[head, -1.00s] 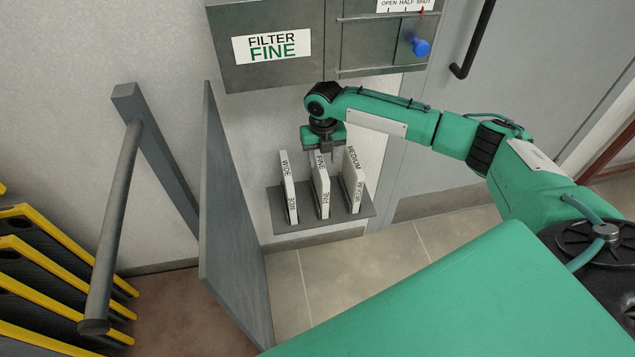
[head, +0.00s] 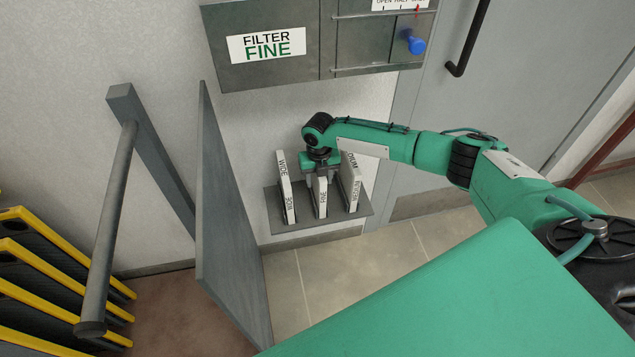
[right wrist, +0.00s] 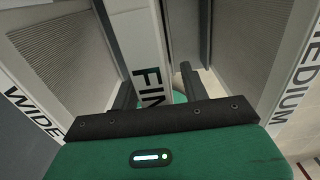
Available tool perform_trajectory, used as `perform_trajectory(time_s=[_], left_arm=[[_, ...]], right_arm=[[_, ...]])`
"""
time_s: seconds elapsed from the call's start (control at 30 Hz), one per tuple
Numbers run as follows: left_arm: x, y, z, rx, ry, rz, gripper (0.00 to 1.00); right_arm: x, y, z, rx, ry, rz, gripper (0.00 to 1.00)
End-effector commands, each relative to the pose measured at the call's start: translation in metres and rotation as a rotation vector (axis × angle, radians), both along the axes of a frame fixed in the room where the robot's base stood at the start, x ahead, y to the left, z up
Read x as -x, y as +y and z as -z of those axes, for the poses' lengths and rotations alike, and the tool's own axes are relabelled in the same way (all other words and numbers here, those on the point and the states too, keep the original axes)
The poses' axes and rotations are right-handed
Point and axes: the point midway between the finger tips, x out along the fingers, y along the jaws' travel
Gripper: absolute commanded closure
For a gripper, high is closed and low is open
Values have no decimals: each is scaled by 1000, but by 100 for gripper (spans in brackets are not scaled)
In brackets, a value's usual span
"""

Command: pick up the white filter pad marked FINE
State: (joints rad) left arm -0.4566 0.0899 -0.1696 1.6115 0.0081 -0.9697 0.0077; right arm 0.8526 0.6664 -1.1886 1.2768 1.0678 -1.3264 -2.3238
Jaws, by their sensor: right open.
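The white filter pad marked FINE (head: 322,199) stands upright in the middle of a grey rack (head: 304,219), between the WIDE pad (head: 286,190) and the MEDIUM pad (head: 352,183). My right gripper (head: 320,178) is over the top of the FINE pad and hides its upper part. In the right wrist view the FINE pad (right wrist: 143,50) lies between the two dark fingers of my right gripper (right wrist: 155,88). The fingers stand apart, one on each side of the pad, with gaps showing. My left gripper is not in view.
A grey panel (head: 230,220) stands left of the rack, near the WIDE pad. A metal box labelled FILTER FINE (head: 267,70) with a blue knob (head: 414,42) hangs on the wall above. A grey door (head: 430,130) is at the right. Yellow-edged black plates (head: 60,270) are at the lower left.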

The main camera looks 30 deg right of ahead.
Motion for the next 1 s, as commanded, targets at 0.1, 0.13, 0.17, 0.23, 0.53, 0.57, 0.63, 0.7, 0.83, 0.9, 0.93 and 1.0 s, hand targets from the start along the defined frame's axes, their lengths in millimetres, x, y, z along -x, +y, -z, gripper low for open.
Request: perform_trajectory(time_s=[0.1,0.13,0.17,0.23,0.53,0.57,0.63,0.7,0.83,0.9,0.93,1.0], left_arm=[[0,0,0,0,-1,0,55],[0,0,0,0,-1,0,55],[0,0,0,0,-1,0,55],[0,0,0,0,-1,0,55],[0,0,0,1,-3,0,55],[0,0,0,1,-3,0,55],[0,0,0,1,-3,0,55],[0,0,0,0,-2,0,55],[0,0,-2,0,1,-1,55],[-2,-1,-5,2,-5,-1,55],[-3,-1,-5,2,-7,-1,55],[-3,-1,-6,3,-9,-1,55]], right_arm=[[0,0,0,0,0,0,62],[0,0,0,0,0,0,68],[0,0,0,0,0,0,74],[0,0,0,0,0,0,88],[0,0,0,0,0,0,100],[0,0,-1,0,0,0,100],[0,0,-1,-1,0,0,100],[1,0,-3,-1,0,0,100],[3,1,-13,-1,-2,0,100],[3,1,-24,-1,-3,0,100],[3,1,-29,-1,-3,0,100],[3,1,-42,-2,-3,0,100]])
